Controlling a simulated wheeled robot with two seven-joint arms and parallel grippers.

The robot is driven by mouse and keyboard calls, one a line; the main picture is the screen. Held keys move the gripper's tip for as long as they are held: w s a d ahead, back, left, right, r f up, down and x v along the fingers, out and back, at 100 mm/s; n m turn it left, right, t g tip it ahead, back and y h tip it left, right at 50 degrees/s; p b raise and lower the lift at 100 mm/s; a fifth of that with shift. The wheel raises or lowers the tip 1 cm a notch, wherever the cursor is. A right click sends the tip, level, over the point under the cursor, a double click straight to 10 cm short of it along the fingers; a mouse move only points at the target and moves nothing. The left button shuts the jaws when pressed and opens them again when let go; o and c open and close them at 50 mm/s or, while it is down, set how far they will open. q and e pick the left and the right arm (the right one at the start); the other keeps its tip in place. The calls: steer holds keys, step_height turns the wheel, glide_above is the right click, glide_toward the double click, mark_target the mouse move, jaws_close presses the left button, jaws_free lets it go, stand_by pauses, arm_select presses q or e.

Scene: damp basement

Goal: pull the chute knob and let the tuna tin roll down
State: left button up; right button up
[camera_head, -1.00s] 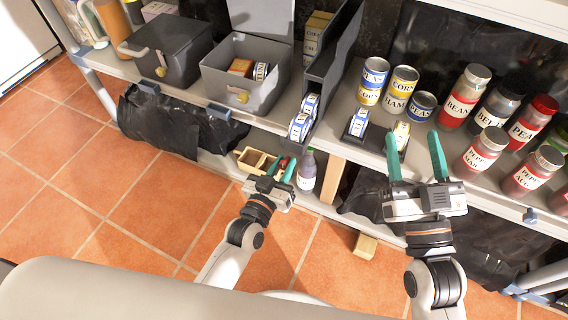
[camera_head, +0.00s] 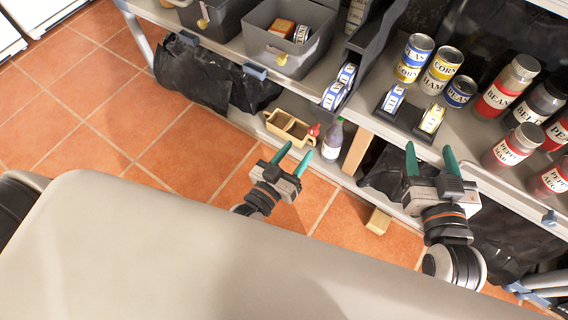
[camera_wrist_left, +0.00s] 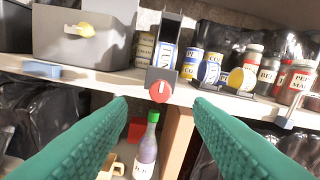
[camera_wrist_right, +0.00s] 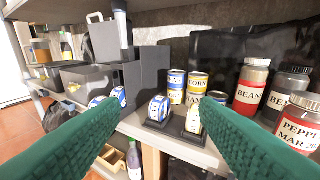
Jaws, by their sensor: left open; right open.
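The dark grey chute (camera_head: 374,45) slopes toward the shelf front, with tuna tins (camera_head: 345,75) with blue and white labels at its lower end. The red round knob (camera_wrist_left: 160,91) is on the chute's front face, with a tuna tin (camera_wrist_left: 165,56) above it. My left gripper (camera_head: 300,148) is open and empty, below and in front of the chute; the knob shows between its fingers in the left wrist view, apart from them. My right gripper (camera_head: 429,147) is open and empty, in front of two small dark stands holding a blue-labelled tin (camera_head: 393,98) and a yellow-labelled tin (camera_head: 432,118).
Cans (camera_head: 442,70) and red-labelled jars (camera_head: 507,87) stand right of the chute. Grey bins (camera_head: 284,55) stand left. A wooden crate (camera_head: 288,128) and a purple bottle (camera_head: 332,140) are below the shelf edge. A wooden block (camera_head: 378,221) lies lower down.

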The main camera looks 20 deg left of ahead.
arm_select(q)
steer(key=shift+p+v, duration=0.4)
steer(key=shift+v, duration=1.95)
arm_select(e)
steer(key=shift+s+d+f+g+h, duration=0.2)
steer(key=shift+s+f+g, duration=0.1)
steer(key=shift+f+g, duration=0.3)
steer(key=shift+s+d+f+g+h, duration=0.15)
steer(key=shift+s+f+g, duration=0.2)
steer(key=shift+f, duration=0.4)
steer(key=shift+s+d+f+g+h, duration=0.15)
steer(key=shift+s+d+f+g, duration=0.05)
steer(key=shift+f+g, duration=0.4)
